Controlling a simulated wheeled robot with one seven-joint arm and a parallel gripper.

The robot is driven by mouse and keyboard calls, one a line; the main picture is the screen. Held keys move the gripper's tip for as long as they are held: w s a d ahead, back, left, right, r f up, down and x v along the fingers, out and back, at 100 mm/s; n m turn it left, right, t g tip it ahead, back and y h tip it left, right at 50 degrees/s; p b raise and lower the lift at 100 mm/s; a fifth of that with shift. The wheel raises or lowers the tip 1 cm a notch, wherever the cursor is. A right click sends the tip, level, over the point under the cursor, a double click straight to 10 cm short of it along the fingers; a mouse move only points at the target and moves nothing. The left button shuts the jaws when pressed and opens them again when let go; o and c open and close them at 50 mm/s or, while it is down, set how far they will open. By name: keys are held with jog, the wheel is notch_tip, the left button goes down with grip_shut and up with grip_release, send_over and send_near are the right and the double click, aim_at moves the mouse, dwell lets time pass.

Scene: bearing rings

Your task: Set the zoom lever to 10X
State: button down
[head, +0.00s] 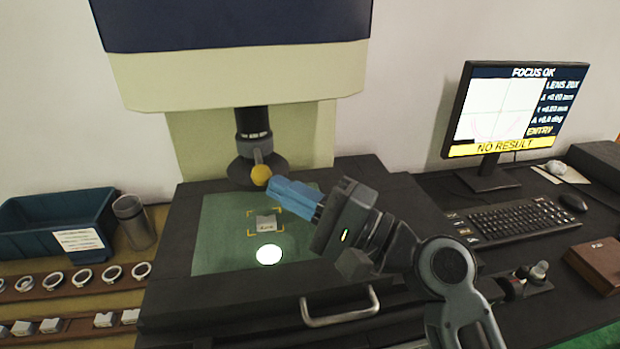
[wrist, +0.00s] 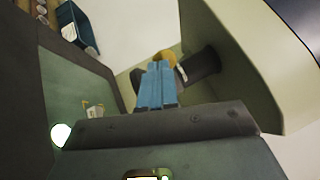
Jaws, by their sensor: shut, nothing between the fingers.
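The zoom lever, with a yellow ball knob (head: 261,175), sits at the base of the dark lens tube (head: 253,124) above the stage. My gripper (head: 272,184) is shut, with its blue fingers at the right side of the yellow knob in the head view, very close to it; I cannot tell if they touch. In the wrist view the blue fingers (wrist: 157,88) point up at the yellow knob (wrist: 165,57), partly hiding it. The monitor (head: 515,108) reads FOCUS OK, LENS 20X and NO RESULT.
A small pale block (head: 266,223) lies on the green stage (head: 215,235) near a bright light spot. The microscope housing (head: 240,75) overhangs the stage. A blue bin (head: 50,222), a metal cup (head: 133,220) and several rings stand left. A keyboard (head: 515,218) lies right.

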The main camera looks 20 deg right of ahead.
jog(key=w+a, duration=0.1)
jog(key=a, duration=0.7)
jog(key=shift+w+p, duration=0.3)
jog(key=shift+w, duration=0.05)
jog(key=shift+a, duration=0.15)
